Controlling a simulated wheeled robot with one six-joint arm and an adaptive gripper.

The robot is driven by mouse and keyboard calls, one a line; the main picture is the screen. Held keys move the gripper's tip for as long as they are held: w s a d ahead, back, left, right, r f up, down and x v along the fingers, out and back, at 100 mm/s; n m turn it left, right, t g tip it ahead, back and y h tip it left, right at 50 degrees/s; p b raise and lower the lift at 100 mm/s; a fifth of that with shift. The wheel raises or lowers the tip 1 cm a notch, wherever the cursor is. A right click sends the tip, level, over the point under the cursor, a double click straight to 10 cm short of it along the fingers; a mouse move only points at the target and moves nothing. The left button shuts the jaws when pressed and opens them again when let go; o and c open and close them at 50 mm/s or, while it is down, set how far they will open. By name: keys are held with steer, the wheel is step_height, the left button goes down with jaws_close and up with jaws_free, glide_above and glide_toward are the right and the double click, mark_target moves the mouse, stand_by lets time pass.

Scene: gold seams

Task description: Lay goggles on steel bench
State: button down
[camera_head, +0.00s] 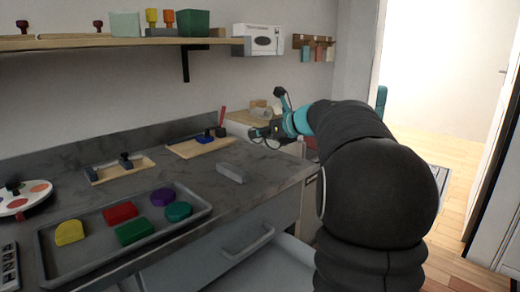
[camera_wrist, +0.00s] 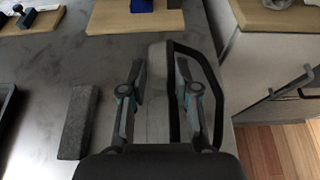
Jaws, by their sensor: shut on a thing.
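The goggles (camera_wrist: 157,97), a pale clear lens piece with a black strap or frame on its right, sit between the fingers of my gripper (camera_wrist: 159,92) in the wrist view. My gripper is shut on them. In the head view, my gripper (camera_head: 272,132) is at the right end of the grey bench (camera_head: 205,185), and the goggles show only as a small dark loop. In the wrist view the goggles overlap the bench top (camera_wrist: 60,50) near its right edge. I cannot tell how high above it they are.
A grey block (camera_head: 230,173) lies on the bench just left of my gripper. Wooden boards (camera_head: 185,150) with stamps stand behind. A grey tray (camera_head: 175,232) with several coloured pieces is at the front left. Bare bench top lies between the tray and the block.

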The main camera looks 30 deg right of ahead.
mark_target(260, 147)
steer(key=shift+s+a+f, duration=0.1)
steer(key=shift+a+f, duration=0.15)
steer(key=shift+f, duration=1.9)
steer(key=shift+b, duration=0.35)
steer(key=shift+f, duration=0.2)
steer(key=c, duration=0.9)
jaws_free()
steer(key=shift+o, duration=0.2)
steer(key=shift+r, duration=0.1)
